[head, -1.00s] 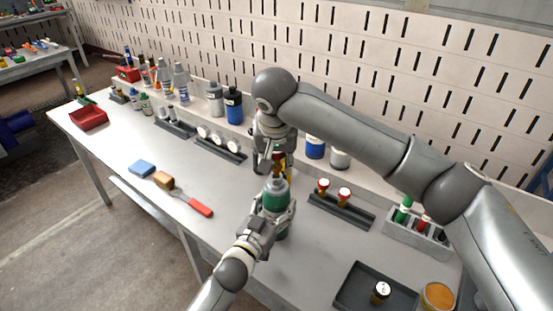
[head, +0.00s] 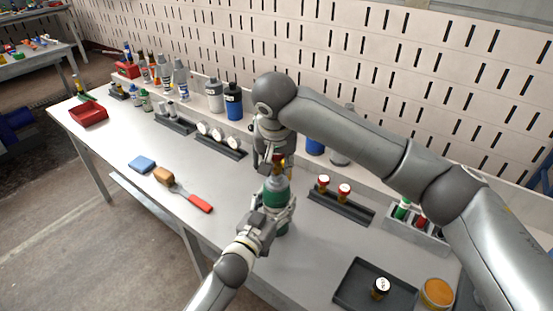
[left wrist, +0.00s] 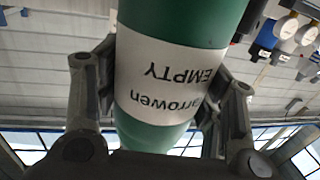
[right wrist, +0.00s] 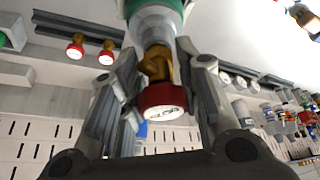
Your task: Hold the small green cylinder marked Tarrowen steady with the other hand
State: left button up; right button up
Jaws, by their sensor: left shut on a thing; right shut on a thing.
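The small green cylinder (head: 274,196) stands upright near the front of the bench. In the left wrist view, its white label (left wrist: 168,82) reads upside down "arrowen" and "EMPTY". My left gripper (head: 270,218) is shut around its body, one finger on each side. A brass valve (right wrist: 156,66) with a red knob (right wrist: 162,100) sits on top of the cylinder. My right gripper (right wrist: 158,92) is shut on this valve from above, its fingers either side of the brass and knob. In the head view, the right gripper partly hides the valve. The cylinder's base is partly hidden by the left gripper.
A dark rack (head: 342,209) with two red-capped valves lies right of the cylinder. A dark tray (head: 350,290) and an orange-topped jar (head: 437,293) are front right. Bottles line the back.

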jog(key=o, duration=0.9)
jog(key=shift+w+f, duration=0.1)
jog(key=shift+w, duration=0.15)
jog(key=c, duration=0.8)
jog(key=o, duration=1)
